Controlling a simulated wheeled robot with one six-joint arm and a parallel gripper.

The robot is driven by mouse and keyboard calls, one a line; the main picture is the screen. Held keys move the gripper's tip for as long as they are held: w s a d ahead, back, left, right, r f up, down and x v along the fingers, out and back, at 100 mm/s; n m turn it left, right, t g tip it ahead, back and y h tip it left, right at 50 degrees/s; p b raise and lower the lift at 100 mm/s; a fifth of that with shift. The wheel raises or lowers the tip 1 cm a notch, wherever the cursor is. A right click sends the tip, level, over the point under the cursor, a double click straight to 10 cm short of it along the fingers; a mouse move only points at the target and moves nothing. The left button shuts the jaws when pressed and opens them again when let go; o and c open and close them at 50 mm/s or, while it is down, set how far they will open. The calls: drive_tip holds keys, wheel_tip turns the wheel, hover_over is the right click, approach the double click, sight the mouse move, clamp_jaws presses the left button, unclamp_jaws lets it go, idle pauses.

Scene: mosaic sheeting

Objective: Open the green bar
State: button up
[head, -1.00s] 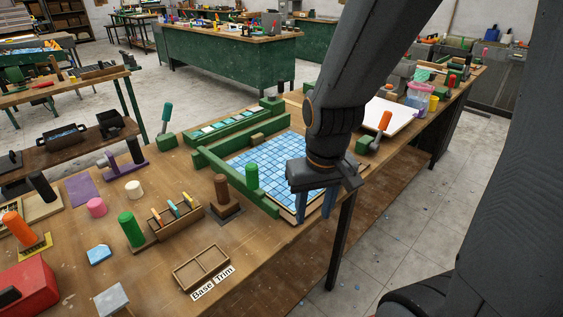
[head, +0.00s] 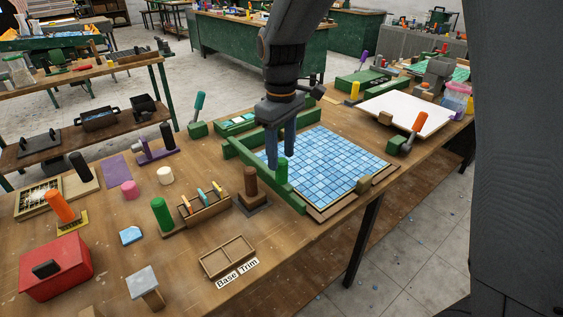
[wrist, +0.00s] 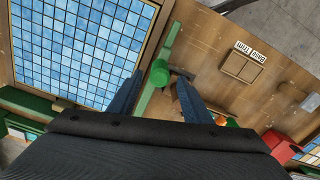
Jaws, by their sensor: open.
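The green bar (head: 262,170) lies along the near left edge of the blue mosaic sheet (head: 335,160). An upright green knob (head: 282,171) stands on the bar. My gripper (head: 279,160) is open and points down at the knob, overlapping it in the head view. In the wrist view the bar (wrist: 150,92) runs beside the sheet (wrist: 75,45), and the round green knob (wrist: 159,73) lies between the open fingertips (wrist: 158,82) in the picture. I cannot tell whether the fingers touch the knob.
A brown upright handle (head: 251,183) and a holder with coloured sticks (head: 205,205) stand left of the bar. A two-part wooden tray (head: 228,257) lies in front, labelled Base and Trim. A teal-handled lever (head: 198,112) stands behind. An orange-handled clamp (head: 413,131) is at the right.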

sight(281, 160)
drive_tip(key=shift+f+p, duration=0.4)
drive_tip(key=shift+f, duration=1.55)
clamp_jaws()
